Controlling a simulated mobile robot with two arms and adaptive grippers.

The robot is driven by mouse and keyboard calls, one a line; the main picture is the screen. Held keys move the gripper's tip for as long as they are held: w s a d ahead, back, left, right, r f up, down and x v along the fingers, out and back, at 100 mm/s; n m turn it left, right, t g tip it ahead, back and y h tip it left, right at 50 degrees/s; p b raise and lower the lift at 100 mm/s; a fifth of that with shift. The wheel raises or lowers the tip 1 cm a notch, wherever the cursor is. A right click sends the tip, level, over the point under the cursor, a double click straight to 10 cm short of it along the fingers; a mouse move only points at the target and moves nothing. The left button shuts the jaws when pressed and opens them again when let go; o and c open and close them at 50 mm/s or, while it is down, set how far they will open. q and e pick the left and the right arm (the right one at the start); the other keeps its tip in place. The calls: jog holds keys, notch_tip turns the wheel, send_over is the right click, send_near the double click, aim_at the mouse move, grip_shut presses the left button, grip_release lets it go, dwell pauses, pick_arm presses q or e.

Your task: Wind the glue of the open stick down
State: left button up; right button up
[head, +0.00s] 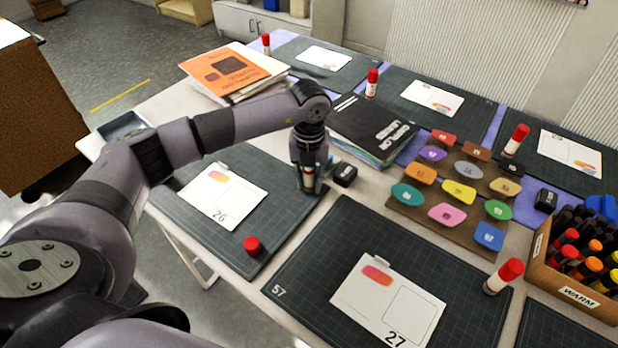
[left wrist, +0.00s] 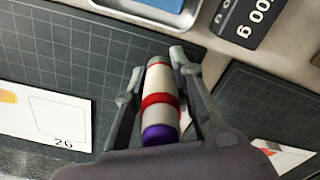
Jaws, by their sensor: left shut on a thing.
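The open glue stick (left wrist: 160,82) is white with a red band, and its purple glue (left wrist: 160,134) shows at the end nearest my palm. My left gripper (left wrist: 157,64) is shut on it, one finger on each side. In the head view the left gripper (head: 309,186) points down at the right side of the mat marked 26 (head: 190,232), with the stick mostly hidden between its fingers. The red cap (head: 252,246) lies on the front of that mat, apart from the stick. My right gripper is not in view.
Paper card 26 (head: 222,196) lies left. Another capped stick (head: 503,277) stands on mat 57 (head: 300,262). A wooden crate of markers (head: 575,297) is at far right.

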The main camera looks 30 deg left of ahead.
pick_arm(q)
jog(key=o, duration=1.1)
jog(key=shift+o, duration=0.5)
jog(key=o, duration=0.5)
jog(key=shift+c, duration=0.2)
jog(key=shift+r, duration=0.1)
jog(key=shift+r+p, duration=2.6)
jog(key=shift+r, duration=1.1)
